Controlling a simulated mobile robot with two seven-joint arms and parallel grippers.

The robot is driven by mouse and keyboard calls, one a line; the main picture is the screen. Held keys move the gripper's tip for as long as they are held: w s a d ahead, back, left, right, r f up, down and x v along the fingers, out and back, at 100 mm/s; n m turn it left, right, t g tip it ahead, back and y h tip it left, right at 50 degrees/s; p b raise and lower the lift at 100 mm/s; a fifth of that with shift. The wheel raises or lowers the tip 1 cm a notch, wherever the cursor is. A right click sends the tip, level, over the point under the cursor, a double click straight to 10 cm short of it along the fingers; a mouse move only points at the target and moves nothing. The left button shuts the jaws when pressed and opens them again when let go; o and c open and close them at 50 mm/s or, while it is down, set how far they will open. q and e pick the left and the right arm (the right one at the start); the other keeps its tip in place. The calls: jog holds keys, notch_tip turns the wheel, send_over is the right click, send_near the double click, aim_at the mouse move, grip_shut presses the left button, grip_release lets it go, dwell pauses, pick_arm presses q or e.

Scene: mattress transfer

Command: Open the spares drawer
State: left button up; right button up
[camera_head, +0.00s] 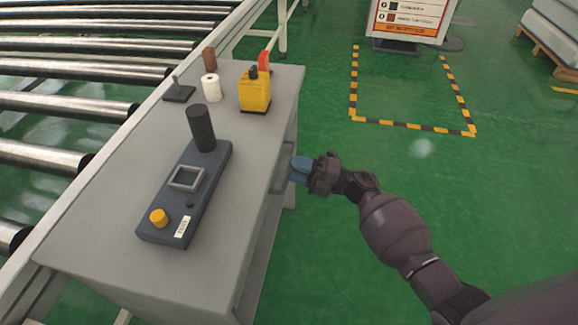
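A grey cabinet (110,225) stands beside the roller conveyor. Part of a drawer front (284,160) shows on its right side, below the top edge, seen at a steep angle. My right arm comes in from the lower right, and my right gripper (297,170) is at that side of the cabinet, by the drawer front. Its blue fingertips are close together in view. I cannot tell whether they are shut on a handle, and no handle shows clearly. My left gripper is not in view.
On the cabinet top are a dark blue control box (185,195), a yellow device (255,92), a white roll (211,88) and a brown cylinder (209,60). Conveyor rollers (60,101) fill the left. Green floor (470,200) is open to the right, with a striped floor marking (400,124).

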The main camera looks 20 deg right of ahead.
jog(key=shift+x, duration=1.05)
jog(key=shift+c, duration=0.4)
grip_shut()
